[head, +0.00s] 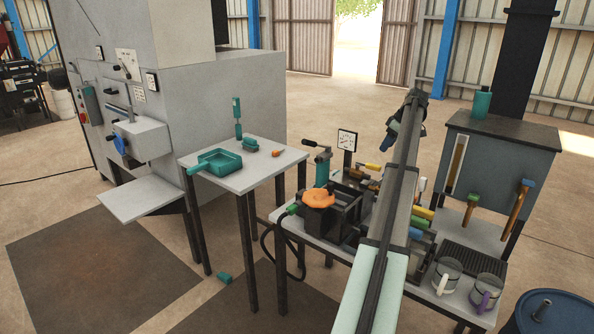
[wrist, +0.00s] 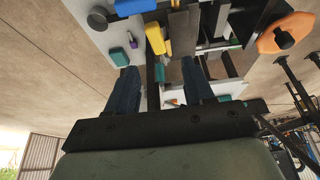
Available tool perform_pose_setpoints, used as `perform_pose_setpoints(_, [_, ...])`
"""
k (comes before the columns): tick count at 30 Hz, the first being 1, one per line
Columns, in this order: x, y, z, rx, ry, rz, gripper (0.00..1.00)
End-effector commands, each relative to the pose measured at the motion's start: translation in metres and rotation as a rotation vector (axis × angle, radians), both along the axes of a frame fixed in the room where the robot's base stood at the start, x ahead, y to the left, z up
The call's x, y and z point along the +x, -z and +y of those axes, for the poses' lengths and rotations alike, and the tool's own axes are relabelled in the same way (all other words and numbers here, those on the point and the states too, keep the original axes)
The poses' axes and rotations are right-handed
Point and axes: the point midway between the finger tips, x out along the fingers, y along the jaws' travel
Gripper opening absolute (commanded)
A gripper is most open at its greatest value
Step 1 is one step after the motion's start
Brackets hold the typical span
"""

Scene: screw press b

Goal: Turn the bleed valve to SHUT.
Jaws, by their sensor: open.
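The grey press (head: 235,95) stands at the left in the head view. Its front has a white plate with a short black lever (head: 118,67) across it, and a smaller white plate with a dark handle (head: 129,92) below. The lettering is too small to read, so I cannot tell which is the bleed valve or how it is set. My gripper (head: 388,142) is over the right-hand table, well to the right of the press. In the wrist view its two dark blue fingers (wrist: 160,75) stand apart with nothing held between them.
A small table (head: 222,184) with a teal tray (head: 219,164) stands between the press and my arm. The right-hand table holds an orange knob (head: 318,199), a black frame, coloured handles and two mugs (head: 447,276). A small teal block (head: 224,278) lies on the floor.

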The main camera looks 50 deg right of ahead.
Motion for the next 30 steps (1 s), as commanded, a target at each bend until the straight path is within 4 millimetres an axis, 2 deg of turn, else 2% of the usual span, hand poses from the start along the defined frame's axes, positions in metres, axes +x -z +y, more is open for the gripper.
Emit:
perform_pose_setpoints(3, [-0.008, -0.020, -0.001, -0.001, 0.000, -0.001, 0.52])
perform_pose_setpoints(6, [-0.008, -0.029, 0.002, -0.007, 0.005, 0.001, 0.52])
perform_pose_setpoints(13, [0.030, -0.023, 0.013, -0.095, 0.086, 0.018, 0.52])
perform_pose_setpoints(30, [0.115, -0.023, 0.045, -0.323, 0.256, -0.007, 0.52])
